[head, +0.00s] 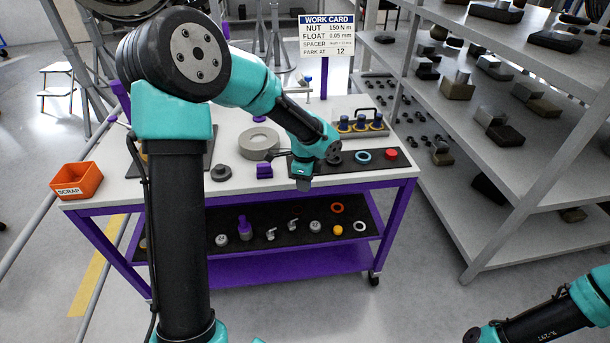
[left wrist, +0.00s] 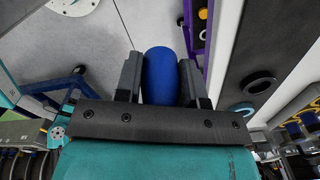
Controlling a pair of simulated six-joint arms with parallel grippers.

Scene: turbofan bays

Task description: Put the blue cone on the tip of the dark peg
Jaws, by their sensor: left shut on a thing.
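The blue cone (left wrist: 160,75) shows in the left wrist view as a rounded blue body between the two grey fingers of my left gripper (left wrist: 160,65). The fingers are shut on its sides. In the head view my left gripper (head: 303,183) is small, near the front edge of the table's right half, and I cannot make out the cone there. I cannot identify the dark peg for sure in either view; my left arm covers part of the table's left side. My right arm enters at the lower right of the head view; its gripper is out of frame.
The white table (head: 345,184) holds a grey ring (head: 259,142), a dark disc (head: 221,173), a purple block (head: 264,171), a blue ring (head: 363,155) and a red button (head: 391,153). An orange scrap bin (head: 77,180) is at left. Grey shelving (head: 480,160) stands right.

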